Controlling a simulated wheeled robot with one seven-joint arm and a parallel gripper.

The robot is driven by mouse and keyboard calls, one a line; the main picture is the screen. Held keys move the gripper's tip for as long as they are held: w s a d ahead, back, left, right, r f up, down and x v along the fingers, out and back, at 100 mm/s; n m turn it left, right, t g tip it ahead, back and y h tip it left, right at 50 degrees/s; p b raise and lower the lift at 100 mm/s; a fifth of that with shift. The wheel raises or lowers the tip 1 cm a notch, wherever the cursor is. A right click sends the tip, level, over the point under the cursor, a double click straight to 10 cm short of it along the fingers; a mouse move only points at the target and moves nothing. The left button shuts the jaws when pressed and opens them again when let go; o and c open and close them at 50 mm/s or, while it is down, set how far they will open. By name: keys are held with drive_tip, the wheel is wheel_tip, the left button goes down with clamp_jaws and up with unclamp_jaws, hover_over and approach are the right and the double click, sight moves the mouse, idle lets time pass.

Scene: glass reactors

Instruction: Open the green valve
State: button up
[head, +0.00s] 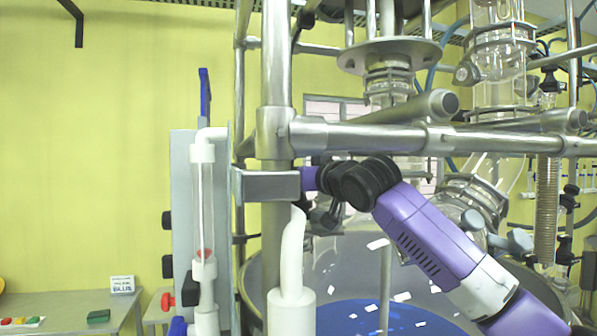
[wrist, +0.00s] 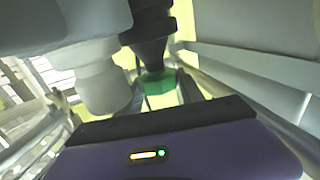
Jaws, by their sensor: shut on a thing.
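The green valve (wrist: 158,94) shows in the wrist view as a small green piece under a dark, tapered fitting (wrist: 150,50). My gripper (wrist: 161,84) reaches forward from its purple body and is shut on the green valve, with a finger on either side of it. In the head view my purple arm comes in from the lower right and passes behind the steel bracket and post, which hide the gripper and the green valve there. I cannot tell how far the valve is turned.
Steel posts and a horizontal bar (head: 370,138) frame the arm closely. A white pipe (head: 292,265) stands in front of the wrist area. Left of it are a glass tube with a red float (head: 204,254) and a red knob (head: 167,302). A pale fitting (wrist: 100,85) sits close left in the wrist view.

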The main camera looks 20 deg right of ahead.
drive_tip(key=shift+n+y+p, duration=0.5)
drive_tip(key=shift+y+p, duration=0.2)
drive_tip(key=shift+p, duration=0.05)
drive_tip(key=o, duration=1.4)
drive_tip(key=b+v, duration=0.3)
drive_tip(key=v, duration=0.4)
drive_tip(key=shift+s+d+r, duration=0.1)
drive_tip(key=shift+s, duration=0.3)
